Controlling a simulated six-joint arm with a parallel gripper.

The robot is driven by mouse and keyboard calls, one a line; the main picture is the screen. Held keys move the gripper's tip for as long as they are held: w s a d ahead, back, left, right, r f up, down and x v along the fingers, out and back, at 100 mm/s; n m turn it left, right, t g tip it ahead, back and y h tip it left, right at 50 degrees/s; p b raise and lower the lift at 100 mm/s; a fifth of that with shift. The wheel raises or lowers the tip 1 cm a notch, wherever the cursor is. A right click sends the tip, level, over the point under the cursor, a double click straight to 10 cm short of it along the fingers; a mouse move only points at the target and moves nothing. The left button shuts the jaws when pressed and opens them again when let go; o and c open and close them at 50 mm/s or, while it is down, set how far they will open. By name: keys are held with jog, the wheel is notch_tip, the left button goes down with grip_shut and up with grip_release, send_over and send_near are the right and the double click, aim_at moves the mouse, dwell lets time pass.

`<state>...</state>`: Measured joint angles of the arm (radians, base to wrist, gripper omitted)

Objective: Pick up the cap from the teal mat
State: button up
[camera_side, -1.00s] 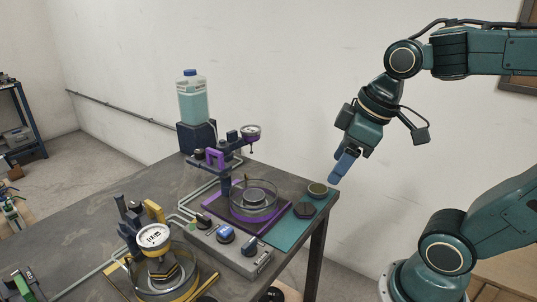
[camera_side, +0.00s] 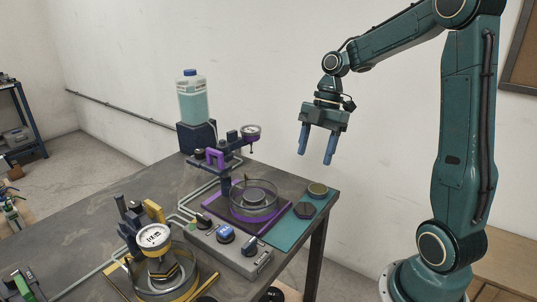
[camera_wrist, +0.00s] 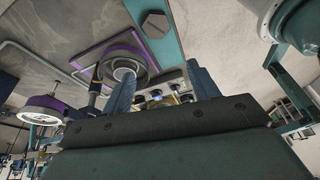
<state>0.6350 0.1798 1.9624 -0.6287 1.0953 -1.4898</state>
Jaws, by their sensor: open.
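The teal mat (camera_side: 284,236) lies on the table's right corner. The wrist view shows a hexagonal piece (camera_wrist: 155,25) on the teal mat (camera_wrist: 168,52) at the top. My gripper (camera_side: 315,158) is open and empty, its blue fingers pointing down in the air above the mat, apart from both pieces. The fingers also show in the wrist view (camera_wrist: 160,72).
A purple-framed stand with a clear round dish (camera_side: 253,208) stands left of the mat. A grey control box (camera_side: 228,247) and a yellow-framed gauge device (camera_side: 155,255) are nearer. A bottle (camera_side: 192,100) stands at the back. The air around my gripper is clear.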

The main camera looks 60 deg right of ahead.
jog(key=d, duration=0.1)
jog(key=d+f+n, duration=0.2)
jog(key=shift+w+y, duration=0.25)
jog(key=shift+y, duration=0.15)
jog(key=shift+f, duration=0.15)
send_over(305, 208)
jog(key=d, duration=0.3)
jog(key=shift+w+a+f, duration=0.1)
jog(key=shift+f, duration=1.85)
jog(key=shift+a+f, duration=0.1)
jog(key=shift+f, duration=1.85)
jog(key=shift+x, duration=2.6)
